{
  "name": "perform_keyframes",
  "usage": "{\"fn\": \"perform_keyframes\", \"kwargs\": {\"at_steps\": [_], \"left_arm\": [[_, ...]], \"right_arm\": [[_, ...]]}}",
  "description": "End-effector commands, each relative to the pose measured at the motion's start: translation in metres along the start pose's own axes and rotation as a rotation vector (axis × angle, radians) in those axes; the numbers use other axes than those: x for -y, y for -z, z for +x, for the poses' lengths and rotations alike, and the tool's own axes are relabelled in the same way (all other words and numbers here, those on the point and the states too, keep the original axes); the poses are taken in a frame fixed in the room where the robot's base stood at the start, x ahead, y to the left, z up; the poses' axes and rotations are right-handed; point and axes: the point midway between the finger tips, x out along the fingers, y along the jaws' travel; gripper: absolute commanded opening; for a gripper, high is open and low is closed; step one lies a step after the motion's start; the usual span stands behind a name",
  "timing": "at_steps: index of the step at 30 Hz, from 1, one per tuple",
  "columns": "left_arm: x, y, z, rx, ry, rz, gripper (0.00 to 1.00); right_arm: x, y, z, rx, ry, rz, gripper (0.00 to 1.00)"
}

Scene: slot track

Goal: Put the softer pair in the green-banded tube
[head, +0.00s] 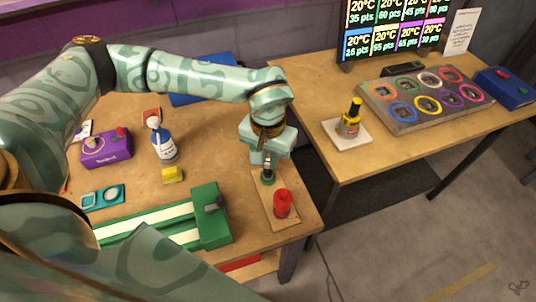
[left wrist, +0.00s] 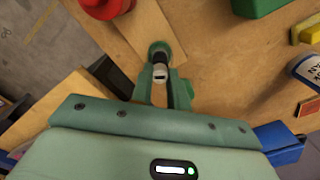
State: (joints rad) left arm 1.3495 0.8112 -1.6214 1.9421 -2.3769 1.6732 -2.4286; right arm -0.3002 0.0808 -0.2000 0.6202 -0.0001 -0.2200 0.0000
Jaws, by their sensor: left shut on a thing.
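My left gripper (head: 268,160) is shut on a small dark piece with a pale face (left wrist: 160,72). It holds the piece right at a dark tube with a green band (head: 268,178), which stands on a wooden board near the table's right edge. In the left wrist view the green-rimmed tube (left wrist: 160,50) lies just beyond the fingertips. I cannot tell whether the piece is inside the tube or just over it. A red tube (head: 282,205) stands on the same board, nearer the front. My right gripper is not in view.
A green track piece (head: 212,225), yellow block (head: 172,175), blue-and-white bottle (head: 163,145) and purple box (head: 106,150) lie left. The other table holds a yellow-and-black device (head: 350,120), a grey tray with coloured rings (head: 380,98) and a blue box (head: 505,90). A gap separates the tables.

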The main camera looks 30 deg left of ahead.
Motion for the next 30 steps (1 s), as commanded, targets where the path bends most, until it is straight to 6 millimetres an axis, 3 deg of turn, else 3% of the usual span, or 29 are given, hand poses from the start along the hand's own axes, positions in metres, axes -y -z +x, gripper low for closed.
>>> {"fn": "perform_keyframes", "kwargs": {"at_steps": [12, 13, 15, 16, 25, 30], "left_arm": [[0.0, 0.0, 0.011, 0.0, 0.0, 0.0, 0.0], [0.0, 0.0, 0.011, 0.0, 0.0, 0.0, 0.19], [0.0, 0.0, 0.011, 0.0, 0.0, 0.0, 0.39], [0.0, 0.0, 0.01, 0.0, 0.0, 0.0, 0.42], [0.0, 0.0, 0.008, -0.001, 0.0, 0.0, 0.42], [0.0, 0.001, -0.017, -0.005, 0.0, -0.001, 0.42]], "right_arm": [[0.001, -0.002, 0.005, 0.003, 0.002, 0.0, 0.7], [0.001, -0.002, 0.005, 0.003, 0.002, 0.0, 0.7], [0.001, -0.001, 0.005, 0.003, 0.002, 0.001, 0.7], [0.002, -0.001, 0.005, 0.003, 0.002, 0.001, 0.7], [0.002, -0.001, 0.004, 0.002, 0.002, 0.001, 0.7], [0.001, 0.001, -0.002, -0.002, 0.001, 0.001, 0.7]]}}
